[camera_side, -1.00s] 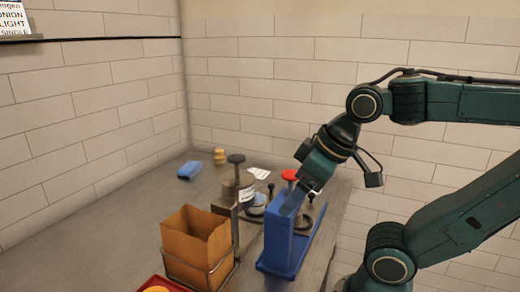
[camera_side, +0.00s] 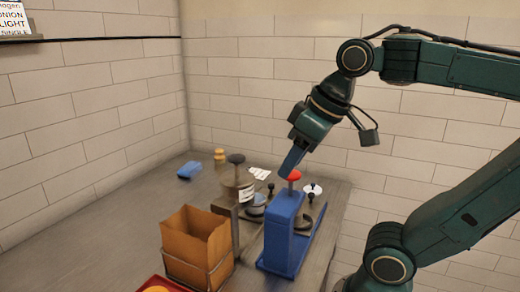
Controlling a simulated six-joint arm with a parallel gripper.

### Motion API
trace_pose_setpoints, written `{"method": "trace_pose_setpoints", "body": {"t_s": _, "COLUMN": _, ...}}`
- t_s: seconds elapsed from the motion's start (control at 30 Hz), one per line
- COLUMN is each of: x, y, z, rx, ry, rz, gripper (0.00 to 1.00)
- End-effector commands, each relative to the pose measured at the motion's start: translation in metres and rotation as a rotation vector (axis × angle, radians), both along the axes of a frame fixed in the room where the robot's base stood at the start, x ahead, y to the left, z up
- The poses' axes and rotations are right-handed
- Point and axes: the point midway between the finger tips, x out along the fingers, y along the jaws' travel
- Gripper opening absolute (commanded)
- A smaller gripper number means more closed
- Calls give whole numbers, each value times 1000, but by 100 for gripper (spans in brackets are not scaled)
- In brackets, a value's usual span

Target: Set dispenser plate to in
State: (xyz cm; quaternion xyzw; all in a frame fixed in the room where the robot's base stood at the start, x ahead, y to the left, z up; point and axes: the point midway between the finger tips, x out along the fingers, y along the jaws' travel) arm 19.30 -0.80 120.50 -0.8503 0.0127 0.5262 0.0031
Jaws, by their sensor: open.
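A blue dispenser-like stand (camera_side: 279,235) stands upright on its blue base near the counter's right edge. A red knob (camera_side: 294,174) shows just above and behind it. A white disc with a dark centre (camera_side: 312,190) lies to the right of the knob; I cannot tell which part is the dispenser plate. My gripper (camera_side: 288,170) is open, angled down and left. Its fingertips look close to the red knob in the picture; I cannot tell whether they touch it. Nothing is seen held in it.
A brown paper bag in a wire holder (camera_side: 196,244) stands left of the blue stand. Behind it are a labelled canister with a dark knob (camera_side: 238,186) and a round dark-handled piece (camera_side: 257,205). The counter's left part (camera_side: 115,230) is clear.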

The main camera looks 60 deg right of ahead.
Motion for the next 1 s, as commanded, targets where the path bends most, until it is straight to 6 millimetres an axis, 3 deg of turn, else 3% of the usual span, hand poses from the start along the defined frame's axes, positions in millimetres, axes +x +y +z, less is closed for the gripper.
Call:
{"method": "trace_pose_setpoints", "body": {"t_s": 0.27, "x": 37, "y": -25, "z": 21, "rx": -11, "ry": 71, "rz": -63, "gripper": 41}}
{"method": "trace_pose_setpoints", "body": {"t_s": 0.47, "x": 71, "y": -55, "z": 33, "rx": -13, "ry": 136, "rz": -116, "gripper": 41}}
{"method": "trace_pose_setpoints", "body": {"t_s": 0.77, "x": 117, "y": -113, "z": 40, "rx": -2, "ry": 234, "rz": -193, "gripper": 41}}
{"method": "trace_pose_setpoints", "body": {"t_s": 1.0, "x": 147, "y": -169, "z": 33, "rx": 22, "ry": 311, "rz": -253, "gripper": 41}}
